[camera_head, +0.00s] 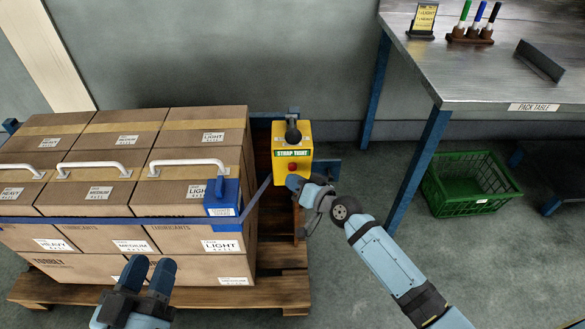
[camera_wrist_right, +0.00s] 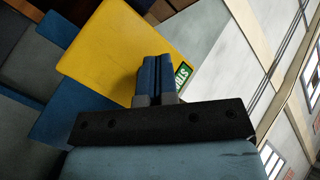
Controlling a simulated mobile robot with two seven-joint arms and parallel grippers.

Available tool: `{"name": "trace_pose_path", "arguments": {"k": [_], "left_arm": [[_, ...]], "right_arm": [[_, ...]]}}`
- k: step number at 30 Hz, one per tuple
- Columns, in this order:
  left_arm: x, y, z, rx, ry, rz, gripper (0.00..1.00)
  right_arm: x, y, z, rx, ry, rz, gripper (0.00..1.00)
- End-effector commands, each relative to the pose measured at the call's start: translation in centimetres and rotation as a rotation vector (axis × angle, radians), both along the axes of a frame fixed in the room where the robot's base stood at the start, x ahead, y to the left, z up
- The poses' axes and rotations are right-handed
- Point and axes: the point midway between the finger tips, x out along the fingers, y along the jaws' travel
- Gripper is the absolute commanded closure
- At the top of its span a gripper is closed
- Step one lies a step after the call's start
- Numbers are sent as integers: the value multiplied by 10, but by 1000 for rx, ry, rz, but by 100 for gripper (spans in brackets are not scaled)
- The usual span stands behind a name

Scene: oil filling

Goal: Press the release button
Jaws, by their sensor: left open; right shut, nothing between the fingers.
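A yellow box (camera_head: 305,177) stands at the right end of the pallet load, with a green sign reading "STRAP TIGHT", a black knob (camera_head: 293,134) on top and a small red button (camera_head: 292,167) on its face. My right gripper (camera_head: 294,182) is shut and empty, its tips just below the red button. I cannot tell whether they touch the box. In the right wrist view the shut fingers (camera_wrist_right: 158,62) lie in front of the yellow box (camera_wrist_right: 120,45), and the button is hidden. My left gripper (camera_head: 150,264) is open and empty before the cartons.
Strapped cartons (camera_head: 130,210) with white handles stand on a wooden pallet (camera_head: 280,285); a blue device (camera_head: 223,198) sits on the strap. A pack table (camera_head: 500,85) with marker pens stands at right, and a green crate (camera_head: 445,200) lies on the floor.

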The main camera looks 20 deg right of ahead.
Motion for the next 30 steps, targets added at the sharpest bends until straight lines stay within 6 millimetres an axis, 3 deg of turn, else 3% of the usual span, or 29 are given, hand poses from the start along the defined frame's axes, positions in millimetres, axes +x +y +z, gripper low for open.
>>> {"name": "trace_pose_path", "arguments": {"k": [30], "left_arm": [[0, 0, -3, 1, 2, 0, 57]], "right_arm": [[8, -2, 0, 0, 0, 0, 100]]}}
